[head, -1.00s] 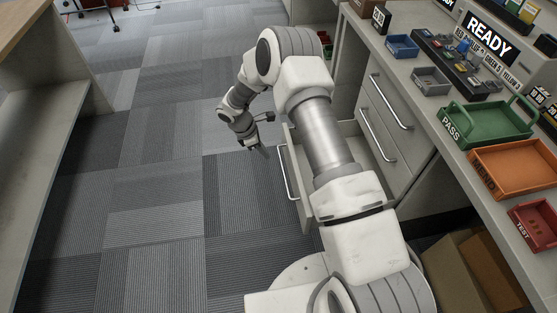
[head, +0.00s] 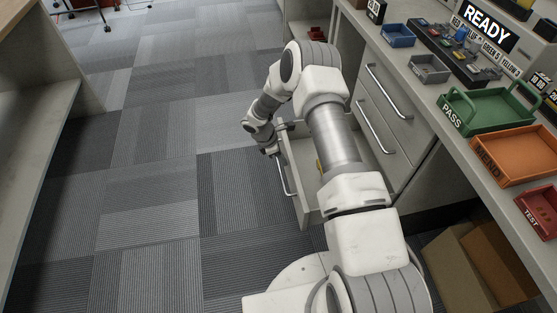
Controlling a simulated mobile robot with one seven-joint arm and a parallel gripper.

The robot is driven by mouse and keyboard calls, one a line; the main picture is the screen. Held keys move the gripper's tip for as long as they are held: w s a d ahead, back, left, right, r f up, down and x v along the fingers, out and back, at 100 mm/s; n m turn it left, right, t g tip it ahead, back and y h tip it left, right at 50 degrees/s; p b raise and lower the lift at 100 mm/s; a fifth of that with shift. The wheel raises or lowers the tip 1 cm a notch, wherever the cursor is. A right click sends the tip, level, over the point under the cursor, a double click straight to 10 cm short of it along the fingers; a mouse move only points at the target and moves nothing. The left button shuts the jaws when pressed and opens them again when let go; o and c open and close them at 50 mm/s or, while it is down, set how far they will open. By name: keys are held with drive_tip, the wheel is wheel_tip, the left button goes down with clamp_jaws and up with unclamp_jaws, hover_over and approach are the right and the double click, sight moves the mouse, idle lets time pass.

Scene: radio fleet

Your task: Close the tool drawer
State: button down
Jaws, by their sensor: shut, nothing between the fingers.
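The tool drawer (head: 303,207) is pulled open from the grey cabinet under the counter, out over the carpet. Its bar handle (head: 281,178) faces left. A small yellow item (head: 319,166) shows inside; my arm hides much of the drawer. My gripper (head: 272,153) is shut and empty, at the far end of the drawer front, close to the top of the handle. I cannot tell whether it touches the front.
Two closed drawers with bar handles (head: 376,127) are in the cabinet to the right. The counter above holds a green tray (head: 487,122), an orange tray (head: 515,154) and small bins. A cardboard box (head: 470,262) stands at lower right. Carpet on the left is clear.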

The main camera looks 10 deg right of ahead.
drive_tip(key=d+b, duration=0.1)
drive_tip(key=d, duration=2.6)
